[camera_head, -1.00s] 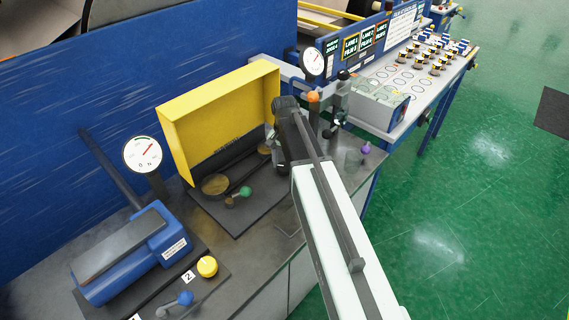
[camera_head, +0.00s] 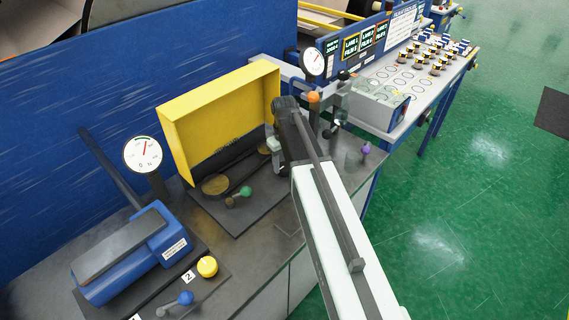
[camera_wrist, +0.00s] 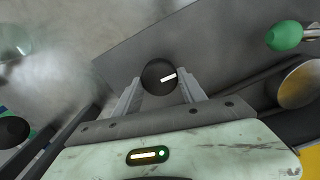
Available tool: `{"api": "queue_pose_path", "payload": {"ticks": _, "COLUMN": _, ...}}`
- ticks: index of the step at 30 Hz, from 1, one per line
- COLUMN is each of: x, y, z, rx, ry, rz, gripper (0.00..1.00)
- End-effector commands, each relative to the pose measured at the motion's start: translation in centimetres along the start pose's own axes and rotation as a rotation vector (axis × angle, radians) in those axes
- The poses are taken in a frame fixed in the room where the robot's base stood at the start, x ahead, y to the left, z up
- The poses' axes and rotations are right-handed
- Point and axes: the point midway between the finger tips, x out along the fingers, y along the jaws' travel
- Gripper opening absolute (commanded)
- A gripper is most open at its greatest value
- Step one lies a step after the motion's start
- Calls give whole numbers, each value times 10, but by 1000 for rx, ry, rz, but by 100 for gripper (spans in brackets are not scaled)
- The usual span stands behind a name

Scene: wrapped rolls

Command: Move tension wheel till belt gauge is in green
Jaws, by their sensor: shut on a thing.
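The tension wheel appears to be the dark round knob with a white mark (camera_wrist: 155,74) in the wrist view. My gripper (camera_wrist: 161,88) is shut on it, with one pale finger on each side. In the head view my gripper (camera_head: 273,148) is beside the right end of the yellow guard, and my arm hides the knob. The round white gauge (camera_head: 142,154) stands at the left behind the blue unit. Its red needle points nearly straight up, slightly right. A green band at the dial's top edge is too small to read exactly.
The yellow guard (camera_head: 190,145) stands over dark rollers. A green-ball lever (camera_head: 245,191) is in front of it. A blue unit (camera_head: 125,255), yellow knob (camera_head: 207,266) and blue-ball lever (camera_head: 185,298) are at left. A second gauge (camera_head: 312,62) and orange knob (camera_head: 314,97) are behind my arm.

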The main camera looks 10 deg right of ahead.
Motion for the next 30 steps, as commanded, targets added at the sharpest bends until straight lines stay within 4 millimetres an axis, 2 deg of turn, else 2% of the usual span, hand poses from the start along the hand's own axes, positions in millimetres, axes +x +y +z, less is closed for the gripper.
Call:
{"api": "queue_pose_path", "payload": {"ticks": 12, "x": 0, "y": 0, "z": -1, "rx": -187, "ry": 3, "rz": 1, "gripper": 8}}
{"api": "queue_pose_path", "payload": {"ticks": 29, "x": 0, "y": 0, "z": -1, "rx": -214, "ry": 3, "rz": 2, "gripper": 8}}
{"api": "queue_pose_path", "payload": {"ticks": 30, "x": 0, "y": 0, "z": -1, "rx": -214, "ry": 3, "rz": 2, "gripper": 56}}
